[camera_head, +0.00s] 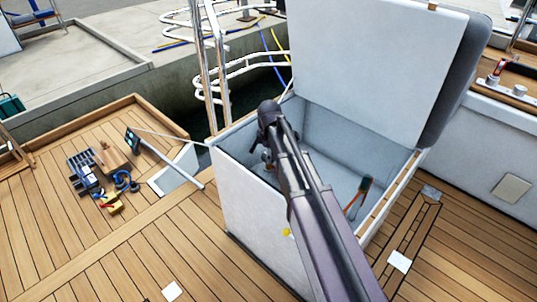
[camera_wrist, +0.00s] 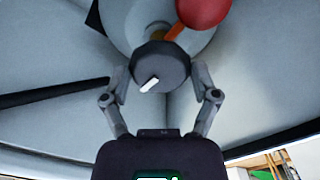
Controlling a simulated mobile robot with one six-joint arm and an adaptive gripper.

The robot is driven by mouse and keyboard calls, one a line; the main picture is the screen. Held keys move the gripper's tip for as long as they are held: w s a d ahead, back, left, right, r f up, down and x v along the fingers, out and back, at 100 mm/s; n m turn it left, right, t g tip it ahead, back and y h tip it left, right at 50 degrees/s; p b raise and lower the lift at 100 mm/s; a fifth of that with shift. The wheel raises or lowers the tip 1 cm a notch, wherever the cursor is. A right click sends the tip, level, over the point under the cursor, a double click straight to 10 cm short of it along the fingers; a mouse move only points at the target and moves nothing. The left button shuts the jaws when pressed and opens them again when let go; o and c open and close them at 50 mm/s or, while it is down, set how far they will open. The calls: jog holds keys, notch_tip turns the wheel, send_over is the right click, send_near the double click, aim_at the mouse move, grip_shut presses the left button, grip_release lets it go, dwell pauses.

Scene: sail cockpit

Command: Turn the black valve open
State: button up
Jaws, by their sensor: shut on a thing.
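The black valve (camera_wrist: 160,66) shows in the wrist view as a dark faceted knob with a short white mark slanting from lower left to upper right. It sits before a pale rounded body. My gripper (camera_wrist: 163,82) has one finger on each side of the knob and is shut on it. A red ball (camera_wrist: 203,10) on an orange-red stem is just above and to the right of the knob. In the head view my arm reaches into the open white locker (camera_head: 258,205); the valve and my fingertips cannot be made out there.
The raised locker lid (camera_head: 375,60) stands behind my arm. A red-and-black tool (camera_head: 358,197) leans inside the locker at the right. Several small items, including a yellow block (camera_head: 114,204), lie on the wooden deck at the left. Metal rails (camera_head: 208,60) rise behind the locker.

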jog(key=shift+s+a+n, duration=0.1)
jog(key=shift+s+n, duration=0.05)
jog(key=shift+n, duration=0.35)
jog(key=o, duration=1)
jog(key=shift+f, duration=0.1)
